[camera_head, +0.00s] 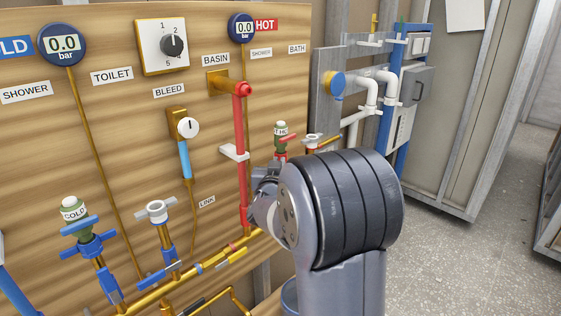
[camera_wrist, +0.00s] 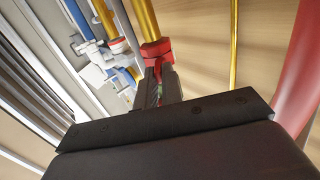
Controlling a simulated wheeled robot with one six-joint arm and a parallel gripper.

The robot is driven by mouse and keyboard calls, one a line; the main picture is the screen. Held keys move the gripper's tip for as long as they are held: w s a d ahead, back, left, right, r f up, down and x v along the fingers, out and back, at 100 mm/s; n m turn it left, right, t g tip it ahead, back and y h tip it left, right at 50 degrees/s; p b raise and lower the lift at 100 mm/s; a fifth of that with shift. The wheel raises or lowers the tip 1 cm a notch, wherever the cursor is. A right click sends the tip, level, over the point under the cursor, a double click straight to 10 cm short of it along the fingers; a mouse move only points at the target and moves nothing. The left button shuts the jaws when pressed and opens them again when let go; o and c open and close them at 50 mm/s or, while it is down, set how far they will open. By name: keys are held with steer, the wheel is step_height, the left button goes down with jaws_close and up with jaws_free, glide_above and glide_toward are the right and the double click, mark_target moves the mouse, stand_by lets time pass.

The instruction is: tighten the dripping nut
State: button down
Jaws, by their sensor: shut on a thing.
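A red nut (camera_wrist: 156,48) sits on a brass pipe (camera_wrist: 142,18) in the wrist view. My gripper (camera_wrist: 160,68) reaches it from below in that picture, with its fingertips at the nut's lower edge, and is shut on it. The parts between the fingers are small and partly hidden. In the head view my gripper is mostly hidden behind my large grey wrist, near the red pipe (camera_head: 240,140). The nut cannot be made out there. No drip shows in either view.
The red pipe also stands close at right in the wrist view (camera_wrist: 300,75). A green-capped HOT valve (camera_head: 281,136) is just beyond my wrist. Blue-handled COLD fittings (camera_head: 80,227) and a brass pipe run low at left. Grey floor (camera_head: 480,240) is clear at right.

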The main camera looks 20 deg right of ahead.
steer(key=shift+w+a+m+h+p, duration=0.15)
steer(key=shift+m+h+p, duration=0.15)
steer(key=shift+h+p, duration=0.15)
stand_by(0.3)
steer(key=c, duration=1.6)
jaws_free()
steer(key=shift+o, duration=0.2)
steer(key=v, duration=1.1)
steer(key=shift+r+b, duration=0.2)
steer(key=shift+b, duration=0.15)
